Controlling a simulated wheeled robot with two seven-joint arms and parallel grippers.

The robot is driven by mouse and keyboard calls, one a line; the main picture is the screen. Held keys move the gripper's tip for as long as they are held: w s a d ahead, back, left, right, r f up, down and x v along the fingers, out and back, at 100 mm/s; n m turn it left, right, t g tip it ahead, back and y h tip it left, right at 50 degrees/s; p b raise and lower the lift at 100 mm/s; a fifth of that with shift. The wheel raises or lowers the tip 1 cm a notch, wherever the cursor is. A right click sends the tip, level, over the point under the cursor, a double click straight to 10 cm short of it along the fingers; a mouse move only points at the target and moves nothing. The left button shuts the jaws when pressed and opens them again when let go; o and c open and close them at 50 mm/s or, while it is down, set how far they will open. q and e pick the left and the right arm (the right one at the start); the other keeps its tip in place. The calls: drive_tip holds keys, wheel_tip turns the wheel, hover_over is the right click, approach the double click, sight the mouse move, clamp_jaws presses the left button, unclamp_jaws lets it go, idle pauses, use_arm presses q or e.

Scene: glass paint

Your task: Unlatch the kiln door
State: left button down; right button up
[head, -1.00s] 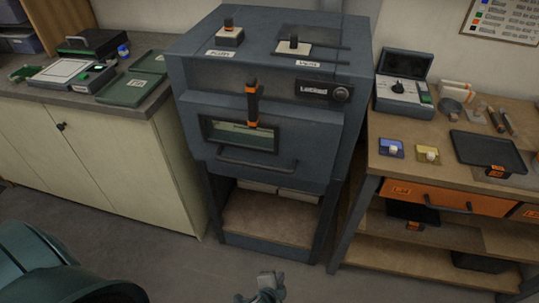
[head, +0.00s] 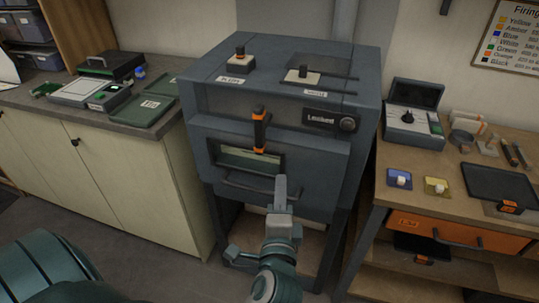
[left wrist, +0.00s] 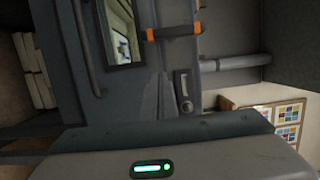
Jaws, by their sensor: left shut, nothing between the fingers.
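The grey kiln (head: 285,90) stands in the middle of the head view. Its door (head: 308,180) is closed, with a small window (head: 235,157) and a bar handle (head: 248,190) below. The latch lever (head: 260,130), black with orange bands, points down over the door's upper edge. A label that seems to read "Latched" (head: 321,117) sits right of it, beside a round knob (head: 347,124). My left gripper (head: 280,184) is shut and empty, below the lever and in front of the door. The left wrist view shows the lever (left wrist: 176,33) sideways, apart from the gripper. My right gripper is out of view.
Two switches, one (head: 238,62) left and one (head: 301,75) right, stand on the kiln top. A counter with green trays (head: 143,112) is at left. At right, a wooden bench (head: 420,175) holds a control box (head: 414,115), colored squares and a dark tray (head: 497,183).

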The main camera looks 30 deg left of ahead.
sight(260, 131)
use_arm(q)
drive_tip(key=shift+w, duration=0.15)
drive_tip(key=w+a+p, duration=0.5)
drive_tip(key=w+a, duration=0.2)
drive_tip(key=a, duration=0.1)
drive_tip(key=shift+w+a+p, duration=0.2)
drive_tip(key=shift+w+p, duration=0.1)
drive_tip(key=shift+w, duration=0.05)
drive_tip(key=shift+a+f, duration=0.1)
drive_tip(key=shift+a, duration=0.05)
idle(0.5)
